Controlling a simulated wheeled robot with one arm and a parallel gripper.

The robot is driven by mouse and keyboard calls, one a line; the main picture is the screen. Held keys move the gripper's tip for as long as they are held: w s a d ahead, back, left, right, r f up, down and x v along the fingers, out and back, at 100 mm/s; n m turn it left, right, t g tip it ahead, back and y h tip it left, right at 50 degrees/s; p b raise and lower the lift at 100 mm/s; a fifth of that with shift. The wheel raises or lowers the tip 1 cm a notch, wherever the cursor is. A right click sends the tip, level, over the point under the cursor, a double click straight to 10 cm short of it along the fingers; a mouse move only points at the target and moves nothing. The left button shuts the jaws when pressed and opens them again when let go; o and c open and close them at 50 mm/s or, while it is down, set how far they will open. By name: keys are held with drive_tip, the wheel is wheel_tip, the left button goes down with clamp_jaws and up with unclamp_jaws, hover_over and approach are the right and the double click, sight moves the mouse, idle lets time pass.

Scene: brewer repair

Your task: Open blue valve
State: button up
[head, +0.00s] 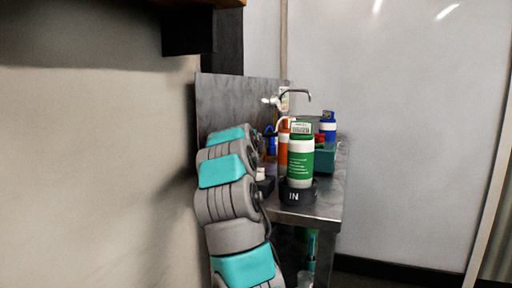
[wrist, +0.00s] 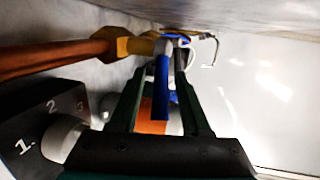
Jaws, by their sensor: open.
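The blue valve handle (wrist: 161,88) shows in the wrist view as a long flat lever below a metal fitting. My gripper (wrist: 163,68) is open, with one dark finger on each side of the blue handle. I cannot tell whether either finger touches it. In the head view, a small blue part (head: 270,141) shows just past the end of my arm, and my gripper is hidden there.
A copper pipe (wrist: 55,58) with a brass fitting (wrist: 122,43) runs along the left. A black block (wrist: 40,125) marked with numbers is below it. A green-and-white canister (head: 300,162) stands in a black "IN" holder (head: 297,194) on a metal table (head: 318,211), near a tap (head: 296,92).

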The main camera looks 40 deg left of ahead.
drive_tip(key=shift+b+v, duration=1.05)
drive_tip(key=shift+v, duration=2.85)
drive_tip(key=shift+d, duration=0.1)
